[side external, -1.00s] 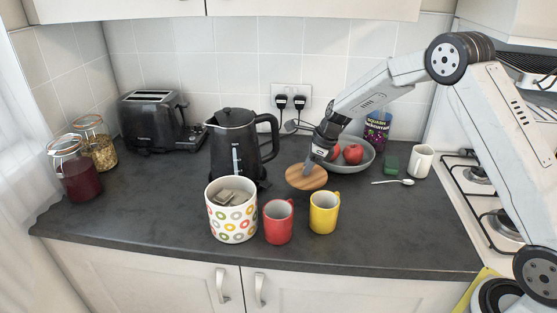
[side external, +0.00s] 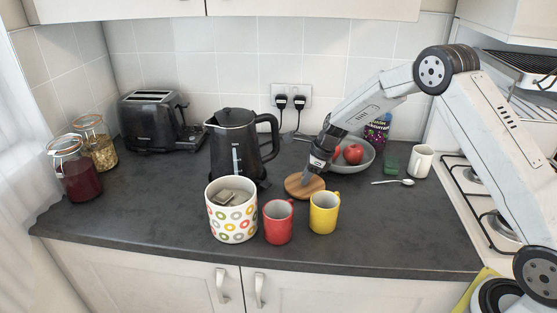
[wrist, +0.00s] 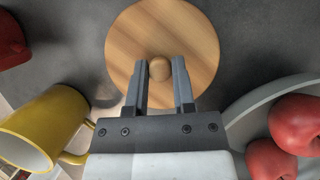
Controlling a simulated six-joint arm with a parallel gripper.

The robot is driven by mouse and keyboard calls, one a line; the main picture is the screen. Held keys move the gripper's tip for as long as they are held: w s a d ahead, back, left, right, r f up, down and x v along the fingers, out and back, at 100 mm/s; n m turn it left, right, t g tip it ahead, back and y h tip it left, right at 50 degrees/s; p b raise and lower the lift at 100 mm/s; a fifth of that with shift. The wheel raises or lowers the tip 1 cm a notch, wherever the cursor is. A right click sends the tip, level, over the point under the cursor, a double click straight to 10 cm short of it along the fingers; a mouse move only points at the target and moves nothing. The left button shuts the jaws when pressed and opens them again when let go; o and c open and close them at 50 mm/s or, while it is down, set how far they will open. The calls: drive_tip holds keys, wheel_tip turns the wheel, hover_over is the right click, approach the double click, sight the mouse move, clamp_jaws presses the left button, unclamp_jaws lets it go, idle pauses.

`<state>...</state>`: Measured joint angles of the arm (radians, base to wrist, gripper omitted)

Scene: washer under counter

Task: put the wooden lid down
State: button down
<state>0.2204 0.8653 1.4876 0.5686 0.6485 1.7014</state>
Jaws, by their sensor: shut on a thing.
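The round wooden lid (side external: 298,187) is low over the dark counter, behind the red and yellow mugs. I cannot tell for sure whether its underside touches the counter. In the wrist view the lid (wrist: 190,35) shows its round knob (wrist: 160,69) between my two fingers. My gripper (side external: 308,172) points down at the lid from above and is shut on its knob; it also shows in the wrist view (wrist: 160,75). The dotted canister (side external: 233,222) stands open at the front with grey-brown contents in it.
The red mug (side external: 278,227) and yellow mug (side external: 323,218) stand just in front of the lid. A black kettle (side external: 235,150) is to its left. A grey bowl (side external: 367,163) with red fruit is close behind on the right. Counter at the front right is clear.

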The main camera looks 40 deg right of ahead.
drive_tip(key=shift+c, duration=2.2)
unclamp_jaws()
drive_tip(key=shift+f, duration=0.1)
drive_tip(key=v, duration=1.2)
drive_tip(key=s+a+f+n+h, duration=0.1)
drive_tip(key=s+a+n, duration=0.4)
drive_tip(key=s+n, duration=0.7)
drive_tip(key=s+a+f+n+h, duration=0.2)
drive_tip(key=s+a+n, duration=0.3)
drive_tip(key=s+n, duration=0.7)
drive_tip(key=n, duration=0.3)
drive_tip(key=shift+s+f+g, duration=0.25)
drive_tip(key=shift+g, duration=0.05)
